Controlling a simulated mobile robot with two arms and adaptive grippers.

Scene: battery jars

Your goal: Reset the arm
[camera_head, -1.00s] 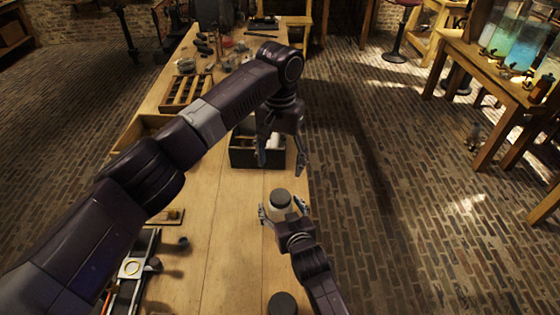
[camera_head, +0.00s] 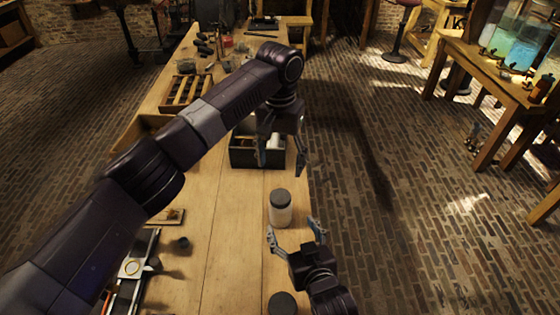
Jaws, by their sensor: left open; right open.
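My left gripper (camera_head: 282,160) hangs from the arm reaching across the table, fingers pointing down. It is open and empty, in front of a dark box (camera_head: 244,157) that it partly hides. My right gripper (camera_head: 296,226) is low in the view by the table's right edge, open, its fingers pointing away from me. A jar with a dark lid (camera_head: 280,209) stands upright on the wooden table (camera_head: 225,230), just beyond the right fingertips. The fingers look clear of the jar.
A second dark lid (camera_head: 282,304) shows at the bottom edge. A wooden rack (camera_head: 187,93) and several small items stand farther back. A small dark cup (camera_head: 182,243) and a tray-like device (camera_head: 133,270) are at left. Bare tabletop lies between them and the jar.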

